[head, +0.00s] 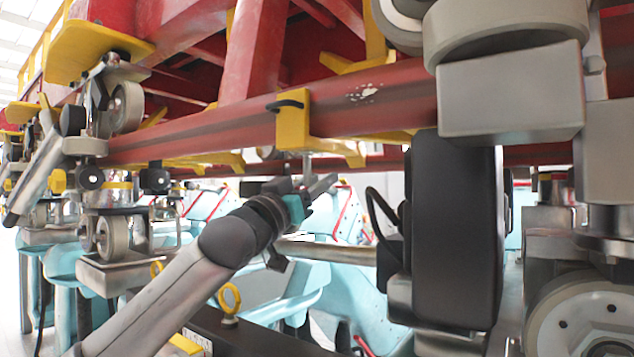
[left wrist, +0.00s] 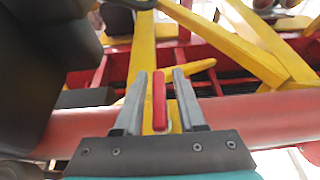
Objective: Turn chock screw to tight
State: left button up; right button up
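A yellow chock (head: 293,124) with a black handle on its side is fitted around the red rail. A thin grey screw (head: 307,167) hangs from its underside, and its lower end is hidden at my left gripper (head: 306,186). In the left wrist view a slim red bar (left wrist: 159,100), which looks like the screw's handle, stands between the two grey fingers of my left gripper (left wrist: 160,88). The fingers are apart, with a gap on each side of the bar. Yellow chock metal shows behind it. My right gripper is not in view.
The red rail (head: 385,97) runs across above my left gripper. A large black block (head: 455,230) and grey wheel parts (head: 512,95) stand to the right. A wheel assembly (head: 120,105) is at the left. Light blue supports (head: 330,275) fill the space below.

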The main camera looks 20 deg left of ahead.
pick_arm(q)
grip_shut()
dwell(0.5)
